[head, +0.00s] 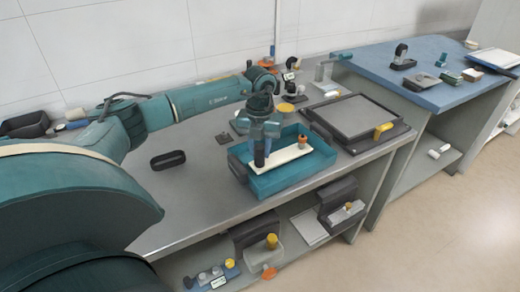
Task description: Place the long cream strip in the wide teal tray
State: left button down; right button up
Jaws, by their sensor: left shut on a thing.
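The long cream strip (284,155) lies level within the outline of the wide teal tray (295,176), slanting up to the right. I cannot tell whether it rests on the tray's floor or is held just above it. An orange-brown knob stands at the strip's right end. My left gripper (262,150) points straight down over the strip's left part and is shut on it, at a dark upright piece there. The fingers partly hide the grip. My right gripper is not in view.
A dark-framed grey panel with a yellow handle (383,130) lies right of the tray. A black oblong piece (168,160) lies to the left on the grey bench. A blue-topped table (430,95) stands at right. Bins and parts fill the shelf below.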

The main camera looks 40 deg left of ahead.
pick_arm(q)
jog(key=shift+f, duration=0.45)
jog(key=shift+f, duration=0.2)
jog(key=c, duration=1.1)
grip_release()
